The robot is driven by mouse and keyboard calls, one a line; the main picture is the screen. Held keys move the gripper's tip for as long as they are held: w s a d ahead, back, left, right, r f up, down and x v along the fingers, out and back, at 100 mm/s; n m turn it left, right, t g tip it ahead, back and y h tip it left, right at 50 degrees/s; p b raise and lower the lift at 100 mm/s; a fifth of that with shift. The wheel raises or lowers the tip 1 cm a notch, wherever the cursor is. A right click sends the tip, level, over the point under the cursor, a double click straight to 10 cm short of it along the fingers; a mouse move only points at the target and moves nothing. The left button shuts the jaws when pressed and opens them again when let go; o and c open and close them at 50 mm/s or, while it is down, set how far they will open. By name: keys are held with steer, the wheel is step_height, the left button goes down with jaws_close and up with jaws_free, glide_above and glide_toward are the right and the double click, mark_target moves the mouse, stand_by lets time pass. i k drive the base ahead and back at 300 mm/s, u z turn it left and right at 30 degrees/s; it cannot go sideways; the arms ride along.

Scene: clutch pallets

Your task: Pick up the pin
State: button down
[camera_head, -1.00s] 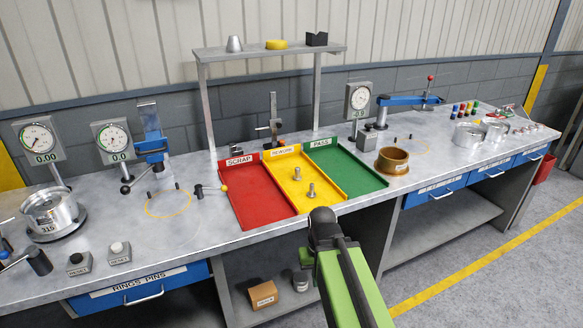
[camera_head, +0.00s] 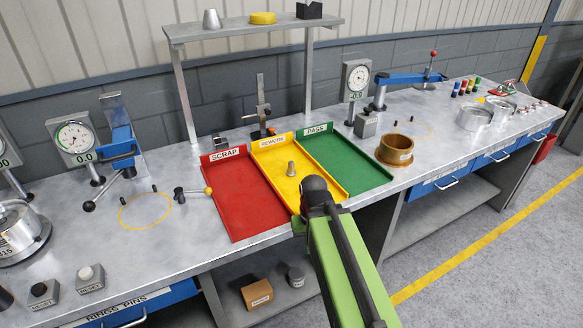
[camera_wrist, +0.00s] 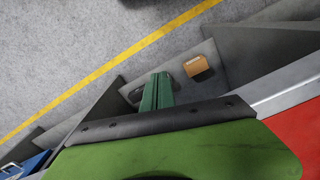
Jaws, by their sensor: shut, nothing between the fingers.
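A grey metal pin (camera_head: 291,169) stands upright in the yellow REWORK tray (camera_head: 262,150), between the red SCRAP tray and the green PASS tray. A second pin, seen there earlier, is not visible now; my arm covers that front part of the tray. In the head view my arm reaches to the tray's front edge and its fingers cannot be made out. In the wrist view my gripper (camera_wrist: 160,78) has its green fingers together and empty. They show against the lower shelf and floor, apart from any pin.
The red SCRAP tray (camera_head: 236,205) and green PASS tray (camera_head: 345,165) flank the yellow one. A brown ring (camera_head: 395,149) stands to the right. A tall stand (camera_head: 188,100) rises behind. A cardboard box (camera_head: 257,293) sits on the lower shelf.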

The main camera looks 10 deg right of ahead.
mark_target(290, 172)
steer(key=u, duration=0.65)
steer(key=k, duration=0.15)
steer(key=u, duration=3)
steer(key=k, duration=2.1)
steer(key=z, duration=1.25)
steer(key=i, duration=1)
